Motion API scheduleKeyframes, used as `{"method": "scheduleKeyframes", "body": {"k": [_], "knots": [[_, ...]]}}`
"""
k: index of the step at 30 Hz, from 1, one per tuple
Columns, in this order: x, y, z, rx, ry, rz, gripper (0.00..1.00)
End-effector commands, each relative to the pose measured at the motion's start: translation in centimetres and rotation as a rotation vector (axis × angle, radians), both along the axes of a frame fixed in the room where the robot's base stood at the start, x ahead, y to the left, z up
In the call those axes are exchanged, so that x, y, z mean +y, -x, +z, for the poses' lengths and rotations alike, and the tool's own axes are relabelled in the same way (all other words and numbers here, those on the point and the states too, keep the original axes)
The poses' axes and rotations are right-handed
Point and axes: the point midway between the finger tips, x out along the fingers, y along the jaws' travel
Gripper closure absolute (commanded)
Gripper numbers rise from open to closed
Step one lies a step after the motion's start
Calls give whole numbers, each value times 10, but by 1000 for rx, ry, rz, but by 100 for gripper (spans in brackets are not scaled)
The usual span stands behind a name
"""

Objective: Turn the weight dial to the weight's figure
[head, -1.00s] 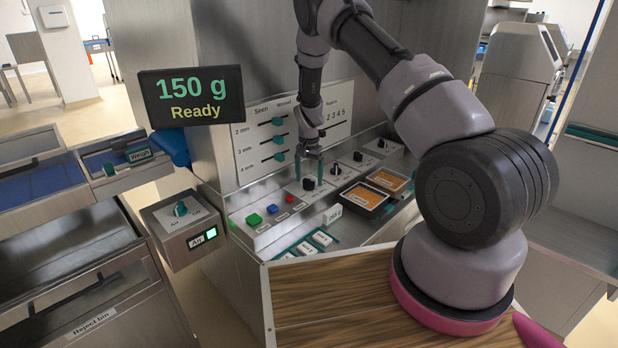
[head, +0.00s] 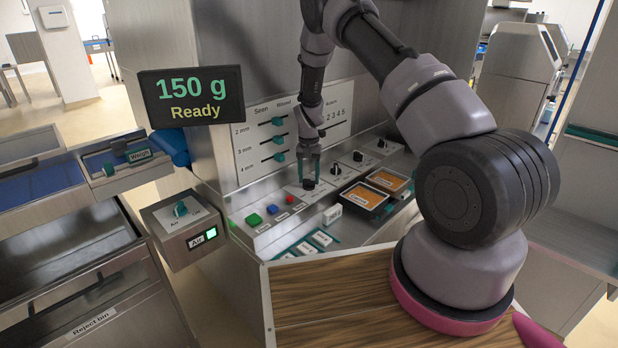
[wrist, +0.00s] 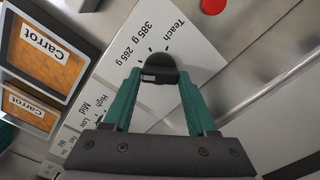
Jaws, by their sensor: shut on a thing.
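The weight dial (wrist: 157,66) is a black knob on a white plate (wrist: 185,48) marked "Teach", "385 g" and "265 g" in the wrist view. My gripper (wrist: 158,76) has its green fingers on both sides of the knob and is shut on it. In the head view the gripper (head: 310,180) reaches down onto the dial on the sloping panel, and the fingers hide part of the dial. The pointer's exact setting is hard to tell. The display (head: 192,96) reads "150 g" and "Ready".
Green (head: 253,219), blue (head: 272,210) and red (head: 289,199) buttons sit left of the dial. More black knobs (head: 358,156) lie to its right. Trays of orange "Carrot" cards (wrist: 49,52) lie close by. A slider board (head: 262,142) stands behind.

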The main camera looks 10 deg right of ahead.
Motion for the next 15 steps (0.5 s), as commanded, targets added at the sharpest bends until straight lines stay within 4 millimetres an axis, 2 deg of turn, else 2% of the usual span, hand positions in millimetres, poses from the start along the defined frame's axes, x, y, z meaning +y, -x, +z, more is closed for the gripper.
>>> {"method": "scheduleKeyframes", "body": {"k": [15], "knots": [[0, 1, -1, 3, -1, 412, 98]]}}
